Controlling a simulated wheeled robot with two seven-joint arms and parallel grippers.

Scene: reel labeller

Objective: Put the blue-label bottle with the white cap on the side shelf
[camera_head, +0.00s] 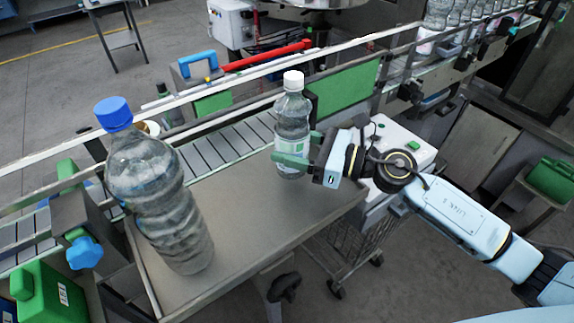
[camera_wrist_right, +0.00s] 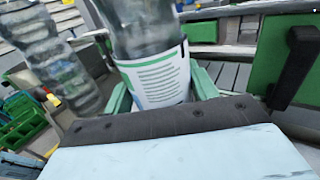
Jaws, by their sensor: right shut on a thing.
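A clear bottle with a white cap (camera_head: 291,120) is upright between the green fingers of my right gripper (camera_head: 293,160). Its label looks white and green, not blue; the label also shows close up in the right wrist view (camera_wrist_right: 157,80). My right gripper is shut on this bottle, around its lower half. The bottle is at the far right part of the grey side shelf (camera_head: 250,215), beside the conveyor; I cannot tell whether its base touches the shelf. A larger bottle with a blue cap (camera_head: 160,200) stands on the shelf's left part. My left gripper is not in view.
The conveyor (camera_head: 215,147) with metal rails runs behind the shelf. A blue knob (camera_head: 85,252) and a green canister (camera_head: 45,295) are at the left. A wire cart (camera_head: 350,245) stands below right. The shelf's middle is clear between the two bottles.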

